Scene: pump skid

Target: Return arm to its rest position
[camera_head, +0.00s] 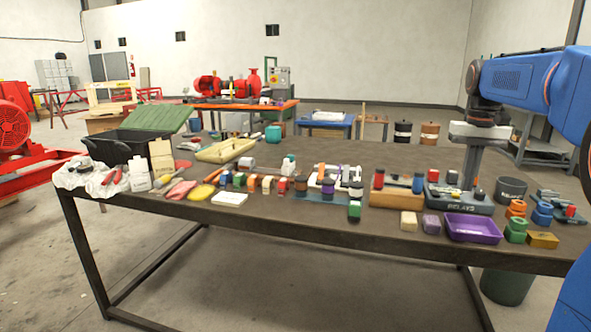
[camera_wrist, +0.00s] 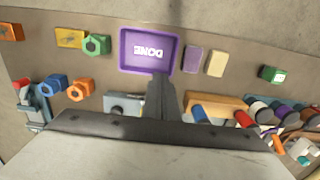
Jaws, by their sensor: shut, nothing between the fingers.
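My blue arm (camera_head: 515,78) reaches in from the right side of the head view. My gripper (camera_head: 470,180) points down over the right part of the table, with its tips near the grey box marked RELAYS (camera_head: 462,207). The wrist view shows the gripper fingers (camera_wrist: 160,90) together with nothing between them. They are in front of part of the grey box (camera_wrist: 122,105) and end near the purple tray marked DONE (camera_wrist: 126,50). Whether the tips touch anything is hard to tell.
The dark table (camera_head: 330,152) is crowded along its front edge with small blocks and parts. A wooden block with knobs (camera_head: 397,198), the purple tray (camera_head: 474,238) and a dark cup (camera_head: 511,188) are near the gripper. The table's back middle is mostly clear.

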